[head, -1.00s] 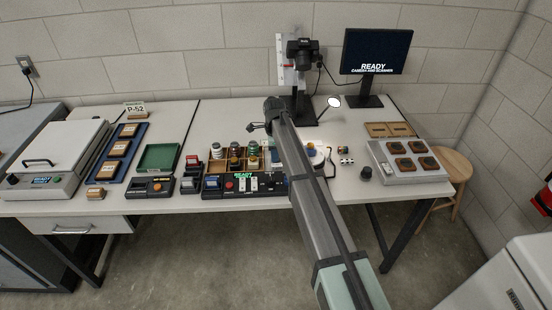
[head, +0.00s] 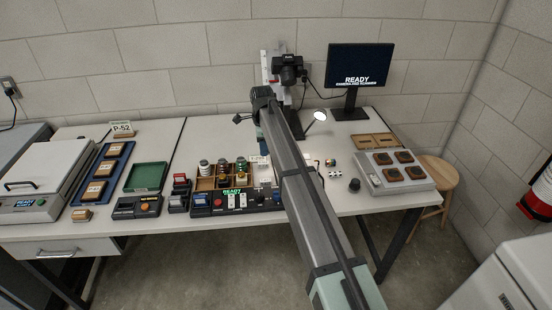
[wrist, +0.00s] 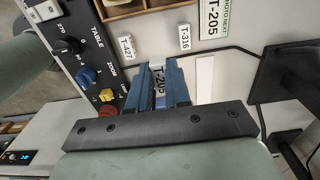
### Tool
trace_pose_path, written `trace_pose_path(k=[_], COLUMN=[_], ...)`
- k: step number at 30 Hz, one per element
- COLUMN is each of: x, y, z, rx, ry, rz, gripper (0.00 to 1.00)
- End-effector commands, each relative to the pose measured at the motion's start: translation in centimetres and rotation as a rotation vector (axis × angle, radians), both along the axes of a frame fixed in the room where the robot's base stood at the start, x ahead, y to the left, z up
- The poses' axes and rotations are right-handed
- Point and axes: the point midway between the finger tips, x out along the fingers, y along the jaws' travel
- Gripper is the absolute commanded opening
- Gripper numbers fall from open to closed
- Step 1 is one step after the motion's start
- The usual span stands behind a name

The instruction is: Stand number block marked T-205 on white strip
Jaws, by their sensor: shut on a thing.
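In the wrist view my gripper (wrist: 160,68) has its blue fingers shut on the number block marked T-205 (wrist: 159,88), a small white block with its label readable between them. The white strip (wrist: 205,80) lies on the table just right of the fingers, bare where it shows. Number blocks T-427 (wrist: 127,47) and T-316 (wrist: 185,36) are beyond the fingers, to the left and right. A larger card (wrist: 212,18) reads T-205, PHOTO NEXT. In the head view my arm hides the strip, and the held block cannot be made out.
A control panel (wrist: 82,60) with knobs lies left of my fingers. A dark stand base (wrist: 285,75) is to the right, and a dark cable runs across the table. A wooden compartment tray (head: 205,183) holds several jars. A camera stand (head: 290,75) rises behind my arm.

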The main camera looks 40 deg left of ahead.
Motion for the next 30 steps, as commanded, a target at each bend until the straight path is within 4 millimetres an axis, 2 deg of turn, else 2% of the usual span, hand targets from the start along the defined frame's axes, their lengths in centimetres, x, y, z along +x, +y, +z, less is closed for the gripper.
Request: trace_pose_path(k=[9,13,17,24,30], x=[8.3,10.8,11.2,11.1,11.1], y=[0.7,0.5,0.3,0.3,0.3], z=[0.6,0.4,-0.8,-4.6,-6.1], rx=[0.0,0.0,0.0,-0.001,0.0], ry=[0.0,0.0,0.0,0.001,0.0], rz=[-0.003,-0.002,0.001,0.0,0.0], gripper=[0.0,0.0,0.0,0.0,0.0])
